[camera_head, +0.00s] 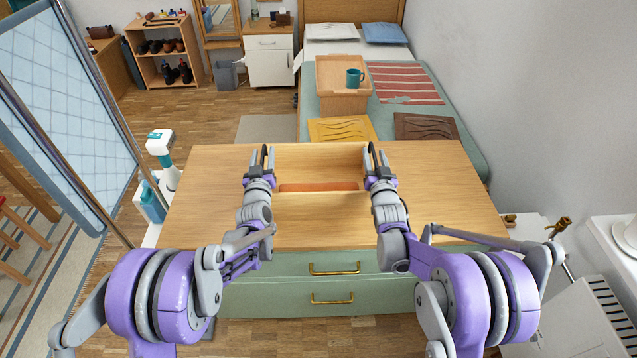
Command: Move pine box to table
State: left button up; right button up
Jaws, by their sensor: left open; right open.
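A pale wooden box (320,160), which looks like the pine box, is between my two grippers at the wooden dresser top (215,205). It is open at the top, and an orange-brown strip (318,187) shows inside it. I cannot tell whether it rests on the top or is raised. My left gripper (262,158) is open at its left side. My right gripper (377,156) is open at its right side. Whether the fingers touch the box is unclear.
Two green drawers with brass handles (334,268) are below the top. Behind is a bed with a light brown box (328,102), a teal mug (355,78) and cushions (340,130). A blue-white screen (65,105) stands left. The top's left and right ends are clear.

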pick_arm(q)
jog(key=c, duration=0.7)
pick_arm(e)
jog(key=c, duration=0.7)
pick_arm(q)
grip_shut()
pick_arm(e)
grip_shut()
pick_arm(q)
jog(key=shift+d, duration=0.15)
pick_arm(e)
jog(key=shift+a, duration=0.2)
